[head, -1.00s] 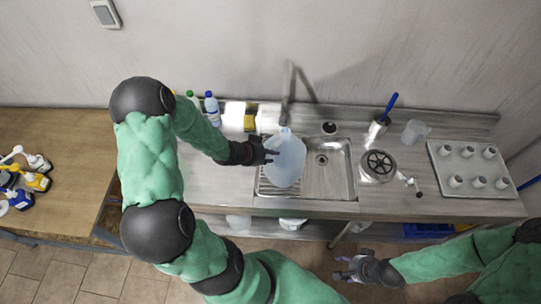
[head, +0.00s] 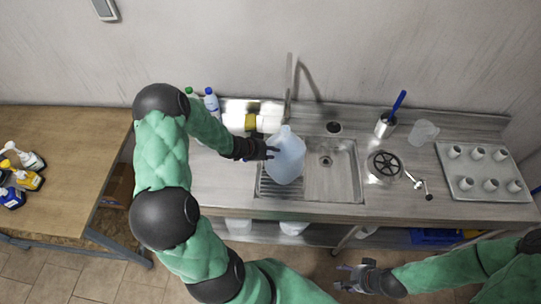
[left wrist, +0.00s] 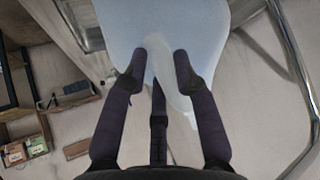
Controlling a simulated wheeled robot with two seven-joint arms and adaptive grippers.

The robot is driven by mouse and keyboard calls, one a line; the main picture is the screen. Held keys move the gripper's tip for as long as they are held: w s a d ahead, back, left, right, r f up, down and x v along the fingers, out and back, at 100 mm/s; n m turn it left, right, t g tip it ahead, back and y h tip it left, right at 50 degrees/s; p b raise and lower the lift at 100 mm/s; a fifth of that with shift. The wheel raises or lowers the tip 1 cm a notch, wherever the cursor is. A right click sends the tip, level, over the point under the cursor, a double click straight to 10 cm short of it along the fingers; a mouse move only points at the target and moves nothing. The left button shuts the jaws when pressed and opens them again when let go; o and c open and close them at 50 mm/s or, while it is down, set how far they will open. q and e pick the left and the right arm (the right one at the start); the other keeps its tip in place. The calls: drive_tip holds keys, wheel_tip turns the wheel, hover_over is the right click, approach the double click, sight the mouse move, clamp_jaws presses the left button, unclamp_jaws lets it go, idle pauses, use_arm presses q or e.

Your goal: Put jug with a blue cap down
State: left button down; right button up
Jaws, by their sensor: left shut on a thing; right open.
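A large translucent pale-blue jug (head: 286,160) is over the left side of the sink (head: 332,180), at the ribbed drainer. My left gripper (head: 268,151) is shut on the jug from its left side. The jug also fills the upper middle of the left wrist view (left wrist: 165,30), between my fingers (left wrist: 162,72). I cannot tell whether the jug's base touches the drainer. Its cap is not clear in either view. My right gripper (head: 352,277) is open and empty, low in front of the counter.
Bottles (head: 211,104) and a yellow sponge (head: 251,122) stand behind my left gripper. The faucet (head: 288,85) rises behind the jug. A steel cup with a blue-handled brush (head: 385,126), a clear pitcher (head: 424,132) and a cup tray (head: 485,172) are at right. Counter left of the sink is clear.

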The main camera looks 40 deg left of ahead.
use_arm(q)
drive_tip(key=shift+f, duration=0.25)
drive_tip(key=shift+r, duration=0.15)
drive_tip(key=shift+f, duration=0.5)
drive_tip(key=shift+f+b, duration=0.1)
drive_tip(key=shift+b, duration=0.25)
drive_tip(key=c, duration=1)
unclamp_jaws()
drive_tip(key=shift+o, duration=0.2)
